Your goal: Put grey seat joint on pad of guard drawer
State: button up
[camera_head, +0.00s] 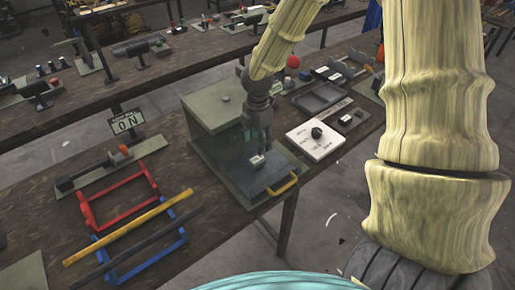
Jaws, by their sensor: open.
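The guard drawer is a grey-green box (210,108) on the bench, with its dark tray (262,183) pulled out at the front and a yellow handle (283,185). My gripper (257,150) is open and points down, low over the tray. A small pale grey piece, likely the grey seat joint (257,161), rests on the tray just below the fingertips. Whether the fingers touch it cannot be told. The pad cannot be told apart from the piece and may be hidden under it.
A white panel with a black knob (317,134) lies right of the drawer. An empty dark tray (318,97) stands behind it. Red (120,200) and blue (140,258) frames, a yellow bar (130,228) and an ON sign (126,123) are to the left.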

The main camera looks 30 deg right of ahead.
jog(key=shift+r+b, duration=0.35)
jog(key=shift+r, duration=1.85)
